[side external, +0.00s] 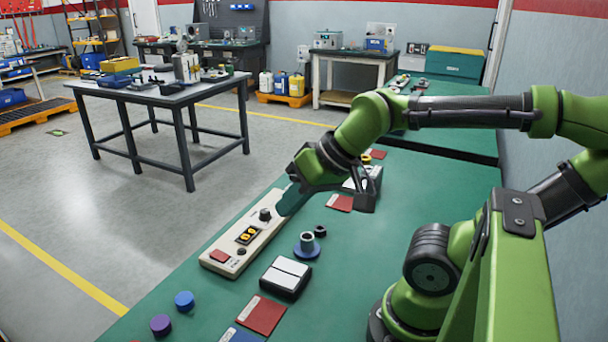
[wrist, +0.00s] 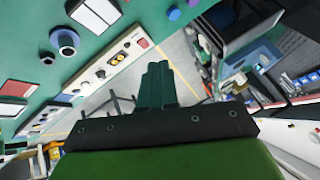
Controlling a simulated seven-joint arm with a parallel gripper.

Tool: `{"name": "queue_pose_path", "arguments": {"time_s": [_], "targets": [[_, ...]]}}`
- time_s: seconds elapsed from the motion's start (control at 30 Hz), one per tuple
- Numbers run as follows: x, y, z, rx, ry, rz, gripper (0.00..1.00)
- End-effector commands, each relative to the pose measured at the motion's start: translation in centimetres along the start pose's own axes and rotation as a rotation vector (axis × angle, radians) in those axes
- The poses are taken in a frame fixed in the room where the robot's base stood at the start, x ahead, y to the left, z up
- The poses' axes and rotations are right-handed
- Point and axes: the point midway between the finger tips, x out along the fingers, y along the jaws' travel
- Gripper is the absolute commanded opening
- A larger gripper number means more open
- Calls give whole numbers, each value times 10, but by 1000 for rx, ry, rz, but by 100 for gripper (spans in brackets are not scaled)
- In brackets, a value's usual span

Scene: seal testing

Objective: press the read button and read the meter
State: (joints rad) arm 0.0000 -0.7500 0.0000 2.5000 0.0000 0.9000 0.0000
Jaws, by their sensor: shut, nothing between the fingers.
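The beige meter box (side external: 222,264) lies along the left edge of the green bench. Its lit display (side external: 249,234) shows orange digits that look like 00. A red button (side external: 220,256) is at its near end, and a black knob (side external: 265,214) is at its far end. In the wrist view the meter box (wrist: 131,47) lies left of the fingers, with its red button (wrist: 143,43) and display (wrist: 117,58) in sight. My gripper (side external: 284,207) is shut and empty, beside the knob end and apart from the red button; its teal fingers show in the wrist view (wrist: 158,75).
A blue flanged part (side external: 307,248), a small black ring (side external: 320,231) and a black tray (side external: 284,293) with white pads stand right of the meter. Red cards (side external: 262,314) lie on the bench. Blue (side external: 184,300) and purple (side external: 161,324) cylinders stand near its front left edge.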

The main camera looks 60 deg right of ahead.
Motion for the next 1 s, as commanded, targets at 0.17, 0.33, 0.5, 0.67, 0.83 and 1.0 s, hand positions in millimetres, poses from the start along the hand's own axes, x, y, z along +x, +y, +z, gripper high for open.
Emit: {"name": "queue_pose_path", "arguments": {"time_s": [0.17, 0.33, 0.5, 0.67, 0.83, 1.0], "targets": [[2, 6, -2, 20, -2, 15, 0], [20, 31, -14, 134, -55, 88, 0], [43, 63, -48, 373, -106, 129, 0], [66, 99, -84, 643, -127, 133, 0], [92, 152, -121, 949, -119, 114, 0], [117, 216, -154, 1263, -83, 70, 0]]}}
